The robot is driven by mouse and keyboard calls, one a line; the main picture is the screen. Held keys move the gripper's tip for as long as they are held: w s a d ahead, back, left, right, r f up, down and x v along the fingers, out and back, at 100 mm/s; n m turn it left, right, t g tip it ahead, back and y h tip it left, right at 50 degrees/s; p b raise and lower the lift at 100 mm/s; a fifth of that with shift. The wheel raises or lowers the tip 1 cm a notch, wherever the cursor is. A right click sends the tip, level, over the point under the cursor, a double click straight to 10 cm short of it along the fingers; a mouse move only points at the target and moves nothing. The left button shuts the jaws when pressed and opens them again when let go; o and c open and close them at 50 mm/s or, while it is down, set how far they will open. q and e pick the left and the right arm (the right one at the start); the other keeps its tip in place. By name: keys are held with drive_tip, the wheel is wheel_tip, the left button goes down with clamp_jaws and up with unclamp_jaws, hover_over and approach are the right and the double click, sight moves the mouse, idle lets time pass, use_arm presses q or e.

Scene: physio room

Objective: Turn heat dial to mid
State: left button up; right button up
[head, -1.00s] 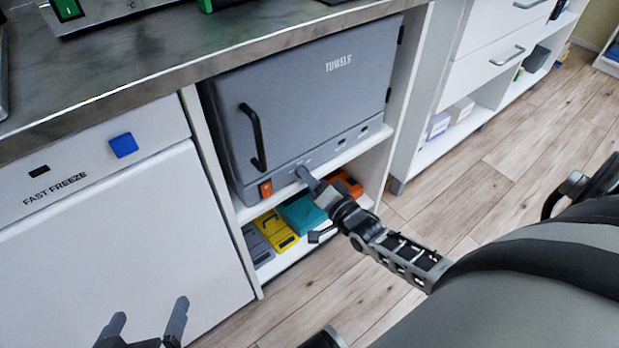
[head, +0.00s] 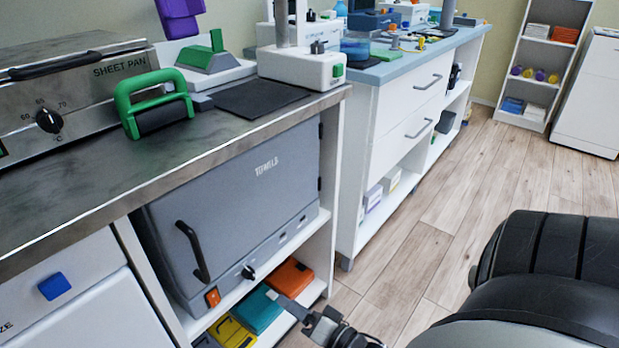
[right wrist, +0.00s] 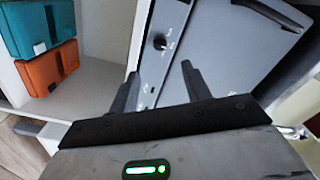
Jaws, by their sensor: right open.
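A small dark dial (head: 248,272) sits on the lower front strip of the grey towel cabinet (head: 245,200), whose door is shut. In the right wrist view the dial (right wrist: 159,41) shows beyond the fingers, with a light mark on it and small unreadable lettering beside it. My right gripper (head: 280,302) is in front of and below the dial, apart from it. Its two fingers (right wrist: 160,72) are spread and empty. My left gripper is out of view.
An orange switch (head: 212,297) sits left of the dial, below the black door handle (head: 193,252). Orange (head: 290,277) and teal (head: 258,309) boxes lie on the shelf beneath. A sheet pan unit (head: 75,100) with its own numbered dial (head: 49,120) stands on the counter.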

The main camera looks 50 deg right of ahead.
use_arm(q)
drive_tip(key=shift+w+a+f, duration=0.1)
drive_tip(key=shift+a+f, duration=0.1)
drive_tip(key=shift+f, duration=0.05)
use_arm(e)
drive_tip(key=s, duration=0.4)
drive_tip(key=shift+s+d, duration=0.1)
drive_tip(key=shift+d, duration=0.1)
